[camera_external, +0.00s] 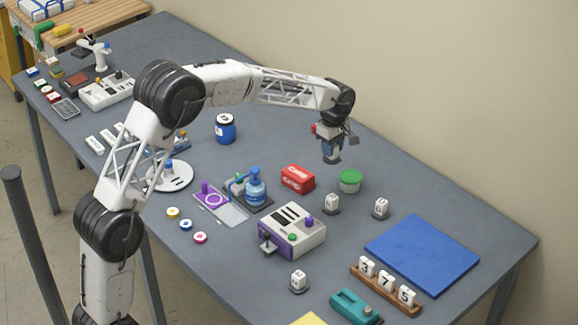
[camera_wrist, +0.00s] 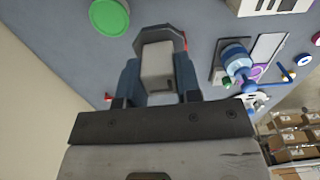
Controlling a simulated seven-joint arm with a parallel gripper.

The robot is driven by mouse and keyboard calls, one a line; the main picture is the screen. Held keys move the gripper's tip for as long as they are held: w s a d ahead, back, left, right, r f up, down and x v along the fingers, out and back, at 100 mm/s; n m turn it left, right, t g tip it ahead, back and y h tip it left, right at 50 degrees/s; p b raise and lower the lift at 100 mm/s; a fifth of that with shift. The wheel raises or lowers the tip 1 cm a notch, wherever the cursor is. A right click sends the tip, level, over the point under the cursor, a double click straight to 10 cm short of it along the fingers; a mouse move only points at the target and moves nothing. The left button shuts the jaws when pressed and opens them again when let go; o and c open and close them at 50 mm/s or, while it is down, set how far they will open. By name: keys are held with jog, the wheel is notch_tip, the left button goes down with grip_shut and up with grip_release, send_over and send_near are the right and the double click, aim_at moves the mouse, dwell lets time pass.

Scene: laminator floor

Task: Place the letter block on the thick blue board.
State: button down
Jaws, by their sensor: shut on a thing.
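My gripper (camera_external: 332,155) is raised above the table behind the green-lidded tub. In the wrist view my gripper (camera_wrist: 159,88) is shut on a pale grey-white block (camera_wrist: 158,62) with a small dark mark; its letter cannot be read. A dark angular shape with a reddish edge shows beyond the block. The held block is hard to make out in the external view. The thick blue board (camera_external: 422,253) lies flat at the right, its top bare, apart from my gripper. Similar white blocks on dark round bases stand on the table (camera_external: 331,203), (camera_external: 380,208), (camera_external: 298,281).
A wooden rack (camera_external: 385,291) with number blocks borders the board's front. A green-lidded tub (camera_external: 349,182), a red box (camera_external: 297,178), a purple-and-white machine (camera_external: 292,230) and a blue pump bottle (camera_external: 255,187) stand mid-table. A teal tool (camera_external: 355,306) lies at the front edge.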

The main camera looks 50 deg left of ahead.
jog(key=w+d, duration=0.2)
jog(key=d, duration=0.7)
jog(key=w+d, duration=0.2)
jog(key=d, duration=0.7)
send_over(424, 253)
notch_tip(424, 253, down, 4)
jog(key=f, duration=0.1)
jog(key=shift+a+f+m, duration=0.1)
jog(key=shift+m, duration=0.2)
jog(key=shift+f, duration=2.5)
jog(key=shift+f, duration=0.1)
jog(key=shift+f, duration=2.4)
jog(key=shift+f, duration=0.1)
